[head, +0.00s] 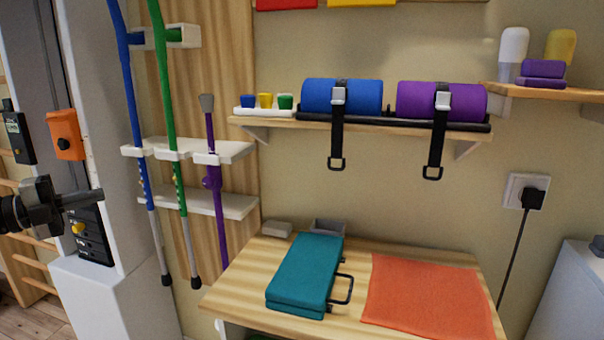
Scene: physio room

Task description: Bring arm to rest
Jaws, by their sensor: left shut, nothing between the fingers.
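My left gripper (85,196) is at the left edge of the head view, pointing right. Its fingers are together with nothing between them. It shows in front of the white column and a black panel with a yellow knob (78,229), left of the crutches. I cannot tell whether it touches the panel. My right gripper is not in view.
Blue (127,100) and green (168,100) crutches and a purple cane (211,180) hang in white holders. A wooden table (235,285) bears a teal folded case (306,270) and an orange cloth (425,295). A shelf (370,124) holds blue (318,95) and purple (415,98) rolls.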

